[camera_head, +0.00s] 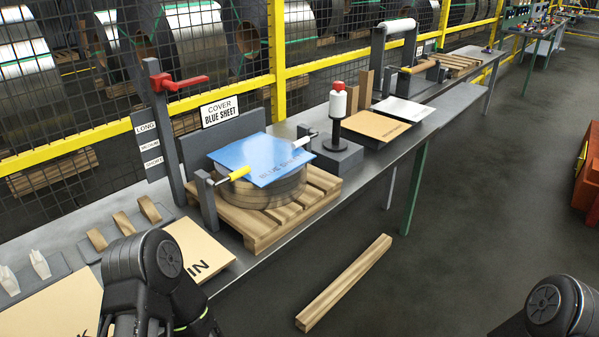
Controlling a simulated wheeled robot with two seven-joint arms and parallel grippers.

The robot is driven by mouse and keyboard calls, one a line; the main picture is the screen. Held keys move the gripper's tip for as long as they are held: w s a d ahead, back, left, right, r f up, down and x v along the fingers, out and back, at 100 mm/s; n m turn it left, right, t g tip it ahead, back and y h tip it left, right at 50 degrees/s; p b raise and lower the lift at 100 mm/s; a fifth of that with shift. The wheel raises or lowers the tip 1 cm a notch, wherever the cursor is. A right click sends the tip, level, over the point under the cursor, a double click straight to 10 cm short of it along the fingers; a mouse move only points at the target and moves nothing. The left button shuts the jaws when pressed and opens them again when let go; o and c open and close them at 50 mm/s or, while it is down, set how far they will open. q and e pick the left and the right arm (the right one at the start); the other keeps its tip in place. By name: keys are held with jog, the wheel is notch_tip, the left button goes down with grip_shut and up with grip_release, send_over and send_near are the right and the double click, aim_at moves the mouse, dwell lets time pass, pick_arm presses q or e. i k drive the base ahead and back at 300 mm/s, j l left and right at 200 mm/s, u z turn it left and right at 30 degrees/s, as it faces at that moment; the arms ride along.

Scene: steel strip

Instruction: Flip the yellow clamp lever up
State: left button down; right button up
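The yellow clamp lever (234,174) has a short yellow grip on a light metal rod. It extends to the right from a dark post (206,203) and lies nearly level, its grip over the left edge of the blue sheet (262,160). Whether it touches the sheet, I cannot tell. The sheet covers the top of a round coil (265,192) on a wooden pallet (254,229). A white-gripped lever (304,139) sits at the sheet's right side. Only links of my two arms show, at the bottom left and bottom right; both grippers are out of view.
A dark block with a red-topped spindle (337,104) is to the right. A wooden beam (345,283) lies below the bench.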

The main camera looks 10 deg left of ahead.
aim_at(241, 172)
jog(key=i+l, duration=0.15)
jog(key=l, duration=0.2)
jog(key=i+l, duration=0.1)
jog(key=l, duration=0.25)
jog(key=i+l, duration=0.15)
jog(key=l, duration=0.15)
jog(key=i+l, duration=0.1)
jog(key=l, duration=0.25)
jog(key=u, duration=0.05)
